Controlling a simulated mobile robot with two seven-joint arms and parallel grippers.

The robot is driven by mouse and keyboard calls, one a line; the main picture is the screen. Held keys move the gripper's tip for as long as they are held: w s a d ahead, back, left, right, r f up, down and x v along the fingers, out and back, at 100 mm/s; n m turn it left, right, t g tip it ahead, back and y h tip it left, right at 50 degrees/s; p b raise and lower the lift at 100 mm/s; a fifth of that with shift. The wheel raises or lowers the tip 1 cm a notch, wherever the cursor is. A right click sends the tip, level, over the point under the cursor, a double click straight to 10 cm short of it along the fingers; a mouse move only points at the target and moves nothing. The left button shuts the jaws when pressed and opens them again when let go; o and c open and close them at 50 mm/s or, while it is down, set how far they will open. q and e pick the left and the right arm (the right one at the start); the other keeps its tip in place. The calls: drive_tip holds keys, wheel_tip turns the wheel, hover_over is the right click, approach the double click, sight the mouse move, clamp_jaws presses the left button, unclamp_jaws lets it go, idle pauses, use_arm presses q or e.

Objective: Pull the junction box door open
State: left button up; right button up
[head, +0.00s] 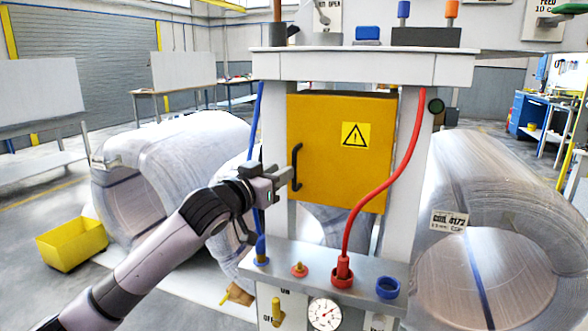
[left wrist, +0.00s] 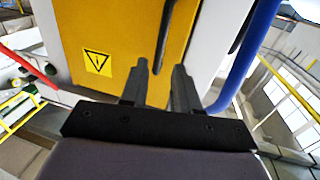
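The yellow junction box door (head: 335,180) carries a black-and-yellow warning sign and looks closed. Its black bar handle (head: 297,167) is upright near the door's left edge. My left gripper (head: 287,181) comes in from the left, with its fingertips at the lower part of the handle. In the left wrist view, the two fingers (left wrist: 162,72) stand apart, with the dark handle (left wrist: 167,30) running down between or just beyond their tips. The fingers do not look closed on it; contact cannot be told. The door also fills the top of this view (left wrist: 120,35). My right gripper is out of view.
A blue hose (head: 256,120) runs close behind my left gripper. A red hose (head: 407,165) crosses in front of the door's right side. A ledge (head: 320,268) with a gauge and fittings juts out below. Large wrapped coils (head: 175,170) stand on both sides.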

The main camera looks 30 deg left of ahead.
sight(294, 185)
use_arm(q)
drive_tip(key=shift+w+p, duration=0.55)
drive_tip(key=shift+w, duration=2.85)
drive_tip(key=shift+f, duration=0.1)
drive_tip(key=shift+c, duration=0.3)
clamp_jaws()
